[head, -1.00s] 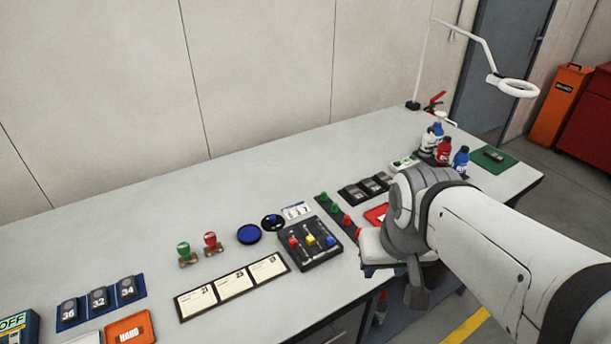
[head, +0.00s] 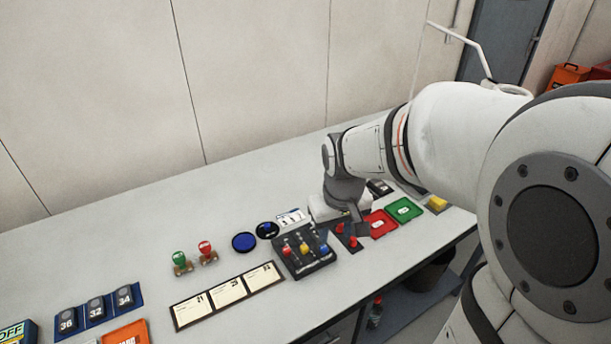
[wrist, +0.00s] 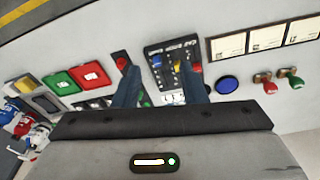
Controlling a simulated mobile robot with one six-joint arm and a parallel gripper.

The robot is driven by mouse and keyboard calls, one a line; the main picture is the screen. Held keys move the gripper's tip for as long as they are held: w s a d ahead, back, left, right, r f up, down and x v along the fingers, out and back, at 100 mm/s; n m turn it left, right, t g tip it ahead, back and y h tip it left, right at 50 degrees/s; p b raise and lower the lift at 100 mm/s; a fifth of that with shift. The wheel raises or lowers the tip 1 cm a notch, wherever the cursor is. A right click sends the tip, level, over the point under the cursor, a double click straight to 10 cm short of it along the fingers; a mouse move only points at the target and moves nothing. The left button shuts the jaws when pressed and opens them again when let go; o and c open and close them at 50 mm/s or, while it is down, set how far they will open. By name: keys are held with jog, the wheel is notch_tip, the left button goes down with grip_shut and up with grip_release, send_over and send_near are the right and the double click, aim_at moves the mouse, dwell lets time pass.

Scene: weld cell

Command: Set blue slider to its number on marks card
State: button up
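The dark slider box (head: 303,262) sits on the bench with red, yellow and blue knobs. The blue slider (head: 324,249) is the right-hand knob, near the front end of its slot. It also shows in the wrist view (wrist: 157,60). The marks card (head: 290,217), a small white card with digits too small to read, lies behind the box. In the wrist view it is partly hidden by my gripper. My gripper (wrist: 158,74) is open and empty, its two dark fingers apart above the bench by the box. The head view hides its fingertips.
Red and green push buttons (head: 352,242) stand right of the box, near my gripper. A red tray (head: 380,224) and a green tray (head: 404,210) lie further right. A blue disc (head: 244,242) and stamps (head: 181,262) are left; three cards (head: 228,292) lie in front.

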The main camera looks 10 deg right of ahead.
jog(key=n+g+p, duration=0.2)
jog(key=p, duration=0.1)
send_over(323, 246)
notch_tip(323, 246, down, 8)
jog(key=shift+d+r, duration=0.1)
notch_tip(323, 246, down, 8)
jog(key=shift+f+p, duration=0.1)
jog(key=shift+p, duration=0.5)
grip_shut()
jog(key=shift+w, duration=0.1)
